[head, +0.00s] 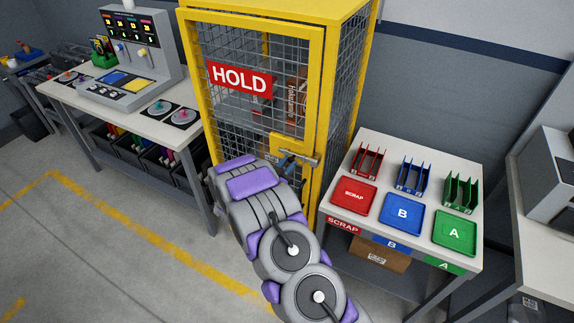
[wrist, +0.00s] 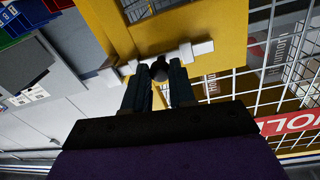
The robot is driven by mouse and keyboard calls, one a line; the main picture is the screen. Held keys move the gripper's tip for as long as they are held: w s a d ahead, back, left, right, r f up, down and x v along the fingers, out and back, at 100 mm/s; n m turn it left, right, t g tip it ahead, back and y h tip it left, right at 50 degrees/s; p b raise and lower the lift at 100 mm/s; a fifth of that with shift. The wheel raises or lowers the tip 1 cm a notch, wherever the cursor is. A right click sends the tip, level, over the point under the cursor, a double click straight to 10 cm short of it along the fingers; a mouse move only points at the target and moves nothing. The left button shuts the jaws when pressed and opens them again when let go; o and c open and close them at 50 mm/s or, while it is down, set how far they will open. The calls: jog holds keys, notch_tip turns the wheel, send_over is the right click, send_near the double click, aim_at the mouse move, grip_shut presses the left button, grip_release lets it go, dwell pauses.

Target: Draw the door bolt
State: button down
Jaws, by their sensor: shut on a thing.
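The yellow cage door (head: 317,90) has wire mesh and a red HOLD sign (head: 240,80). A metal door bolt (head: 312,161) lies across the yellow frame at its right edge. In the wrist view the bolt (wrist: 200,49) is a pale bar running across a yellow plate, with a dark round knob (wrist: 160,70). My gripper (head: 286,160) is at the bolt; in the wrist view its two dark fingers (wrist: 160,80) stand on either side of the knob and are shut on it. My arm hides the lower part of the door in the head view.
Right of the cage, a table (head: 345,212) holds red, blue and green trays and racks. On the left, a workbench (head: 62,97) carries a console (head: 130,60). Open floor (head: 120,250) with yellow lines lies at the left front.

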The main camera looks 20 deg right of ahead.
aim_at(284, 152)
jog(key=shift+w+a+p, duration=0.65)
jog(key=shift+w+a, duration=0.6)
jog(key=shift+w, duration=0.3)
jog(key=shift+r, duration=0.1)
jog(key=c, duration=0.9)
grip_release()
jog(key=shift+w, duration=0.1)
jog(key=shift+c, duration=0.2)
jog(key=shift+a, duration=0.1)
jog(key=p+v, duration=0.1)
jog(key=v, duration=1.6)
jog(key=shift+a, duration=0.15)
